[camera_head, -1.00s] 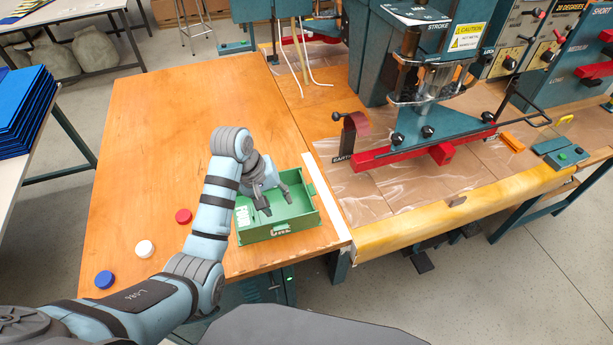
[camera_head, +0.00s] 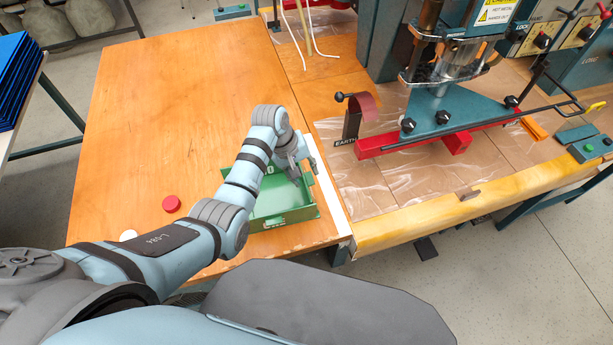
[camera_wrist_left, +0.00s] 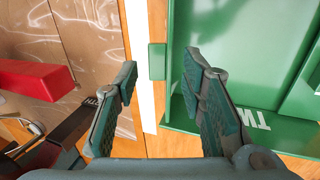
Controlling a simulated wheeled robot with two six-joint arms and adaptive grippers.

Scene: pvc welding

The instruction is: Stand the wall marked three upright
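The green box (camera_head: 280,212) sits on the wooden table near its right front corner. It also shows in the left wrist view (camera_wrist_left: 255,30), where part of a white "TW" marking is visible on one wall (camera_wrist_left: 262,122). I cannot read a "three" marking in either view. My left gripper (camera_head: 299,172) is over the box's right side. In the left wrist view its fingers (camera_wrist_left: 160,68) are spread and empty, one over the box and one outside its edge, with a small green tab (camera_wrist_left: 157,62) between them. I cannot tell whether that side's wall is upright. My right gripper is out of view.
A red cap (camera_head: 171,203) and a partly hidden white cap (camera_head: 128,235) lie left of my arm. A white strip (camera_head: 327,190) runs beside the box. Right of it stands the welding machine with a red bar (camera_head: 455,142). The table's back left is clear.

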